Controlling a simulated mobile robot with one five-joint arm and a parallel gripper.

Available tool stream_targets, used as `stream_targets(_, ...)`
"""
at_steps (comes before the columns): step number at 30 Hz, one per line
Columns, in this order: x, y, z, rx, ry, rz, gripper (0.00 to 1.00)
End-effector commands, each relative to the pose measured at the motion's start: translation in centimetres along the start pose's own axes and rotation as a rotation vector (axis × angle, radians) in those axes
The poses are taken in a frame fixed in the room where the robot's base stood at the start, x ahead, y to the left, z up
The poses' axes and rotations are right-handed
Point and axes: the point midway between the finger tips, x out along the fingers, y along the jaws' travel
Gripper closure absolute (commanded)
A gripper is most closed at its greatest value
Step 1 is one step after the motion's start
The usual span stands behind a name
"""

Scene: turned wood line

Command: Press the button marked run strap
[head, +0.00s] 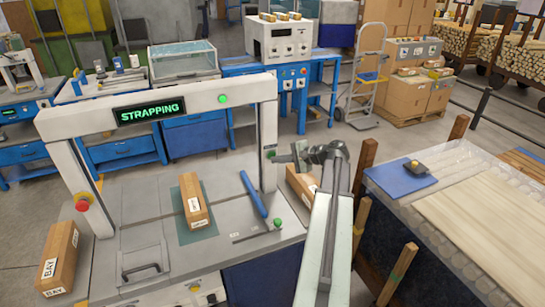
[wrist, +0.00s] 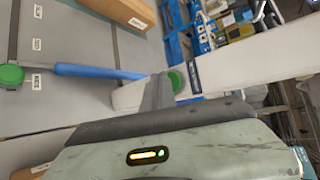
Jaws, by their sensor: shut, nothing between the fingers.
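The strapping machine's white arch (head: 60,150) stands on a grey bench, its sign (head: 150,110) lit green with the word STRAPPING. A round green button (head: 270,154) is on the arch's right post; it also shows in the wrist view (wrist: 178,81). My gripper (head: 284,158) is shut and empty, its tip right beside that button. In the wrist view the gripper's tip (wrist: 158,80) overlaps the button's edge; I cannot tell whether it touches. The button's marking is not readable. A green lamp (head: 223,99) glows on the top beam.
A wooden block (head: 194,202) lies on a green mat under the arch. A blue bar (head: 253,194) and a green knob (head: 277,223) are close by on the bench. A red button (head: 82,206) is on the left post. Another block (head: 300,184) lies below my gripper.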

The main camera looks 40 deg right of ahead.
Motion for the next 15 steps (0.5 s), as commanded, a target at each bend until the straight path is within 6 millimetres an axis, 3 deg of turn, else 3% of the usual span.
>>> stream_targets(15, -0.74, 0.56, 0.59, 0.000, -0.001, 0.000, 1.00)
